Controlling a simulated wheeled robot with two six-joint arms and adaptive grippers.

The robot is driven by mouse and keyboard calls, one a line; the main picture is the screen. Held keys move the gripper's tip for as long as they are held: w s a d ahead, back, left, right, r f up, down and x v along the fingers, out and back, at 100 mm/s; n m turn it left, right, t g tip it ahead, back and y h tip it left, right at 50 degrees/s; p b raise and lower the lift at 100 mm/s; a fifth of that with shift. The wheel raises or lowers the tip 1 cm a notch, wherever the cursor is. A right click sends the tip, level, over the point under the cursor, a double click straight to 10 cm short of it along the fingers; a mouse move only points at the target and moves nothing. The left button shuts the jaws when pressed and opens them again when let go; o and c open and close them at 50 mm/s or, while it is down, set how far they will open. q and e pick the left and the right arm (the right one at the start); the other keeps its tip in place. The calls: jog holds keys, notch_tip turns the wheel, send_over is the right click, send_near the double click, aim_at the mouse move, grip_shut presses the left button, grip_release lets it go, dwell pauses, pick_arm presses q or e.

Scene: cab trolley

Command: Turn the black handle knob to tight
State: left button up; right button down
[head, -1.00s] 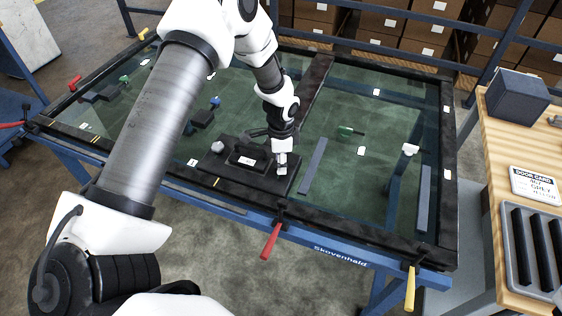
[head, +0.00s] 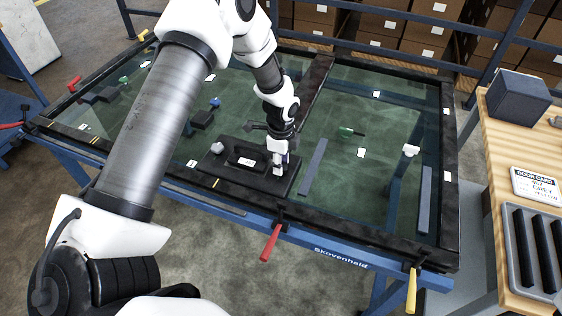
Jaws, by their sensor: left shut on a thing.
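A black plate (head: 225,173) lies on the near side of the glazed trolley top, with a raised black block and a white label (head: 246,161) in its middle. A pale knob (head: 217,148) stands at the plate's left end. My left gripper (head: 279,168) points down at the plate's right end and is shut on the black handle knob there. The fingers and wrist hide most of that knob, so its angle cannot be read. My right gripper is out of view.
A grey strip (head: 313,167) lies on the glass just right of the plate. Red (head: 270,243) and yellow (head: 411,290) clamp handles hang from the near rail. A wooden bench (head: 490,150) stands at the right.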

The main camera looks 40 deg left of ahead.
pick_arm(q)
jog(key=shift+s+f, duration=0.1)
jog(key=shift+s, duration=0.05)
jog(key=o, duration=1.1)
jog(key=shift+o, duration=0.2)
jog(key=shift+w+r, duration=0.2)
jog(key=shift+r, duration=0.15)
notch_tip(320, 180, up, 11)
jog(key=shift+r, duration=0.2)
jog(key=shift+s, duration=0.1)
